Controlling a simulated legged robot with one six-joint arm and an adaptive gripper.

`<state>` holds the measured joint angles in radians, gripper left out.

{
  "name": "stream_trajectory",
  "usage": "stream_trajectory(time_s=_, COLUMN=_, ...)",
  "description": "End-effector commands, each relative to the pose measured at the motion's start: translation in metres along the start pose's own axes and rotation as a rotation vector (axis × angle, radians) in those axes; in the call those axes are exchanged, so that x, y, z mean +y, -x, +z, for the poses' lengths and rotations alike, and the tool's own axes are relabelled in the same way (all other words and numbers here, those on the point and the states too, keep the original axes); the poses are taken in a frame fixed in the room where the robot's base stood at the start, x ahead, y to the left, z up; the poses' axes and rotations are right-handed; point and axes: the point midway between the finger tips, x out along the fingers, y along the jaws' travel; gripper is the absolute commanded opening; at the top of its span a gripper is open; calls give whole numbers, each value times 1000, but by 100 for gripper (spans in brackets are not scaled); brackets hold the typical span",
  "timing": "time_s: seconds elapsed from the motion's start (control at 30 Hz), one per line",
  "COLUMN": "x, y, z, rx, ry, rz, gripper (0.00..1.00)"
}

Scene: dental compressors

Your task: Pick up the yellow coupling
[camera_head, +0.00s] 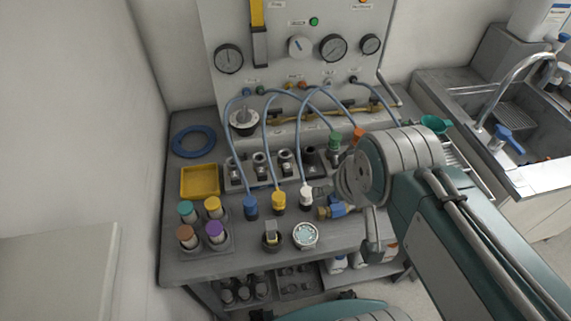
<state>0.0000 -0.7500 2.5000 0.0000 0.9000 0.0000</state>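The yellow coupling (279,201) stands upright on the grey bench, on the end of a blue hose. It is between a blue coupling (251,206) on its left and a white coupling (306,196) on its right. My arm (402,150) reaches in from the lower right, and its wrist end is to the right of the white coupling. My gripper is largely hidden by the wrist, and its fingers cannot be made out clearly. It is apart from the yellow coupling, which is in plain view.
A rack of bottles (207,247) with coloured caps and a yellow tray (200,181) stand at left. A small gauge (305,235) and a dark holder (271,240) are in front. Hoses arch up to the gauge panel (290,70). A sink (520,130) is at right.

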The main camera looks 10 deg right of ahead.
Motion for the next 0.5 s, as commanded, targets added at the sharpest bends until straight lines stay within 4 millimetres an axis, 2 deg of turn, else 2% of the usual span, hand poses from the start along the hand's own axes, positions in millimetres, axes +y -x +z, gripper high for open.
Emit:
stream_trajectory(time_s=0.13, x=-1, y=-2, z=-3, rx=-11, ry=0, rz=-3, gripper=90)
stream_trajectory(time_s=0.23, x=-5, y=-12, z=-13, rx=-51, ry=1, rz=-9, gripper=90)
stream_trajectory(time_s=0.5, x=-26, y=-59, z=-49, rx=-208, ry=-1, rz=-25, gripper=90)
